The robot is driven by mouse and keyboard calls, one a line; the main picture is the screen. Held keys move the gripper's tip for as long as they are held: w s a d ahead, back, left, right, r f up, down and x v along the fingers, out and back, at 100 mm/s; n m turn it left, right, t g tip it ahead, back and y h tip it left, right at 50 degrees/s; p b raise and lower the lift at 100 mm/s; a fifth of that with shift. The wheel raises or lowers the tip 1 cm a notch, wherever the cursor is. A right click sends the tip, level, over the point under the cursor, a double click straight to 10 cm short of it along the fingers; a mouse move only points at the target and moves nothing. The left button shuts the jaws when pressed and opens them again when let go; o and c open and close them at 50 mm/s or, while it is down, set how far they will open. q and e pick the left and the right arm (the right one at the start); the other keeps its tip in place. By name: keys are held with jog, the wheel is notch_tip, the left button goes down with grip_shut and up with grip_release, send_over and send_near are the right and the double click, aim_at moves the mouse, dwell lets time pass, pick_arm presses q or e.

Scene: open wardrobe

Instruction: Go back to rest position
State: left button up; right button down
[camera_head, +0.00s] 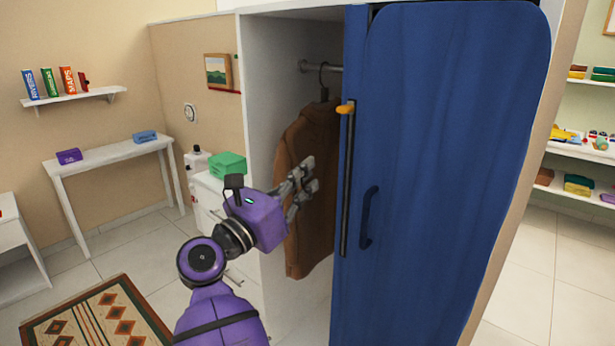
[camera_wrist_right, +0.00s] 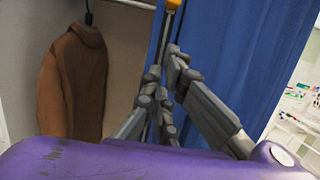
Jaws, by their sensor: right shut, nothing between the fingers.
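My right gripper (camera_head: 303,182) is in front of the open side of the wardrobe, its fingers pointing toward the blue door. Its fingers are shut and hold nothing; they also show in the right wrist view (camera_wrist_right: 165,70), in front of the door's dark handle bar. A brown jacket (camera_head: 312,150) hangs on a hanger from the rail, behind the gripper; in the right wrist view the jacket (camera_wrist_right: 75,85) is at the left, apart from the fingers. My left gripper is not in view.
The blue wardrobe door (camera_head: 450,170) has a dark handle (camera_head: 369,217) and an orange-topped bar (camera_head: 347,185). A white cabinet with a green box (camera_head: 228,165) stands left of the wardrobe. A white table (camera_head: 110,153) is farther left. A patterned rug (camera_head: 98,315) lies on the floor.

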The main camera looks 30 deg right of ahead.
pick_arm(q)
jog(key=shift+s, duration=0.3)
